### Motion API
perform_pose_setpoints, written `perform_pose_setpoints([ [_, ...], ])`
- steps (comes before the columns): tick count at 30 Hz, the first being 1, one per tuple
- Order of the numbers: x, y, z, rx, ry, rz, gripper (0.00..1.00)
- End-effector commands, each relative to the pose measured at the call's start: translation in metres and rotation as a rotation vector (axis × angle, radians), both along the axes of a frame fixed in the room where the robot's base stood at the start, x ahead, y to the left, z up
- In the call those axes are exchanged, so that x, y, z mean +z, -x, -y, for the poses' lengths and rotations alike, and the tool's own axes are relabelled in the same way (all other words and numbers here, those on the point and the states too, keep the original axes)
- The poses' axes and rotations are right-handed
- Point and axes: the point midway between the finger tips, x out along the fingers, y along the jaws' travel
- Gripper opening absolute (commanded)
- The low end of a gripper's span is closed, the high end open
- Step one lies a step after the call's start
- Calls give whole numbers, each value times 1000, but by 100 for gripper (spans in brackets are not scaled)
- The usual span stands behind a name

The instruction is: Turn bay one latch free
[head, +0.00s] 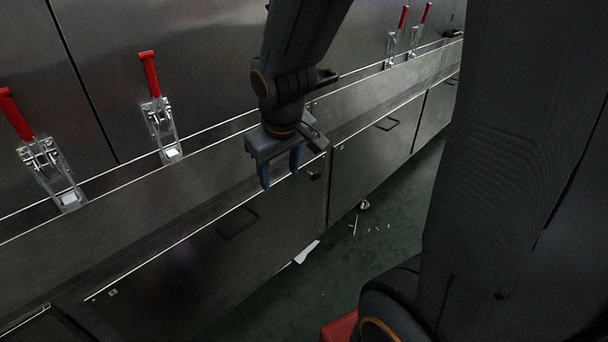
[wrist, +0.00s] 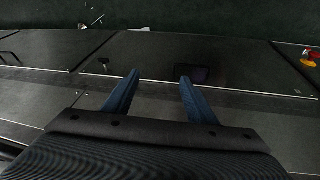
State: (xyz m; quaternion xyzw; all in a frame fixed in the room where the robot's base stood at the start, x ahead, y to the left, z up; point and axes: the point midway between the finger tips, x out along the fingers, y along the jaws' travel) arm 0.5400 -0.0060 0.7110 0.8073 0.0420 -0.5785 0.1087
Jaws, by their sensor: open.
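My gripper (head: 281,176) is open and empty, fingers pointing down, in front of the dryer's lower ledge. In the wrist view its two blue fingers (wrist: 158,76) are apart with nothing between them. A small black knob-like latch (head: 316,176) sits on the lower panels close to the right of the fingers; it also shows left of the fingers in the wrist view (wrist: 104,63). Red-handled toggle clamps stand at the left, one (head: 160,125) nearer my gripper and another (head: 45,165) at the edge. No label shows which is bay one's latch.
Two more red-handled clamps (head: 391,45) are far right. Lower panels have black pull handles (head: 237,222). White scrap (head: 307,251) and small debris (head: 363,205) lie on the green floor. A red and yellow object (wrist: 309,57) shows at the wrist view's right edge.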

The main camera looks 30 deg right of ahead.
Motion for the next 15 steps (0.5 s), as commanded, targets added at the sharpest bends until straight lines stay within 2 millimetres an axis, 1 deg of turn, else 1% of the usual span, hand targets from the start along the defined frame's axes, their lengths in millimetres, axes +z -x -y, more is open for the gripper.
perform_pose_setpoints([
  [1, -21, -23, 23, -7, 12, 39, 52],
  [3, -41, -54, 51, 5, 23, 112, 52],
  [5, -58, -77, 73, 20, 27, 174, 52],
  [6, -70, -91, 88, 31, 26, 214, 52],
  [9, -100, -118, 123, 58, 12, 315, 52],
  [10, -109, -124, 132, 66, 5, 344, 52],
  [12, -128, -135, 151, 85, -18, 410, 52],
  [15, -150, -143, 172, 106, -56, 495, 52],
])
